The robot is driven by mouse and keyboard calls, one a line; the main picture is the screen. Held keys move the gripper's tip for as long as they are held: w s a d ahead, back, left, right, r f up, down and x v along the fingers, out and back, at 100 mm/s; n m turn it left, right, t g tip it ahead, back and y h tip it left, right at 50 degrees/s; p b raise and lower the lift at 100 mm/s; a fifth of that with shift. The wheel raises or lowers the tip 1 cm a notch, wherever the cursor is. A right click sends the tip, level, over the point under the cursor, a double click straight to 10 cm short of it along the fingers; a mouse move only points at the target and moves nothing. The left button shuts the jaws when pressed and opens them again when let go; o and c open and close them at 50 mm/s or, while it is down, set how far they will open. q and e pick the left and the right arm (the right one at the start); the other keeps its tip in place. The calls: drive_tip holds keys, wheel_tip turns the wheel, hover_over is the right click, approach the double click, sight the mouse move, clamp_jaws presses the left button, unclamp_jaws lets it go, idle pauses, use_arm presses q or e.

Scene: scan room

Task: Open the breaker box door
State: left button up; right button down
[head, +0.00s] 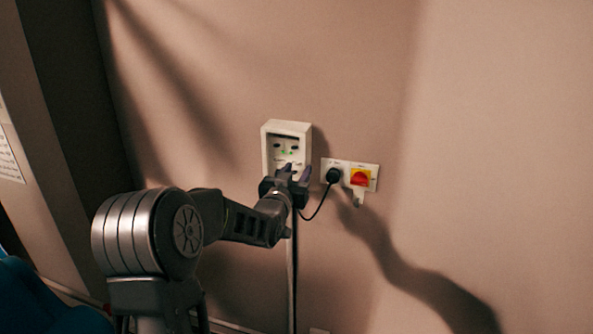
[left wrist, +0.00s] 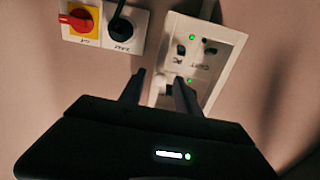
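The breaker box (head: 270,129) is a small white box on the wall, with dark slots and green lights on its front. It also shows in the left wrist view (left wrist: 232,38), tilted. I cannot make out whether a separate door stands open or closed. My left gripper (head: 294,173) is at the lower front of the box and hides its bottom part. In the left wrist view the two dark fingers (left wrist: 159,82) are apart, with the box's lower edge region behind them. Nothing shows held between them; contact with the box cannot be told. My right gripper is not in view.
Right of the box, a white wall plate (head: 347,164) carries a black plug (head: 333,175) with a hanging cable and a red switch on yellow (head: 361,178). A pale vertical conduit (head: 290,270) runs below the box. The wall farther right is bare.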

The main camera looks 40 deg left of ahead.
use_arm(q)
clamp_jaws()
idle(0.3)
idle(1.1)
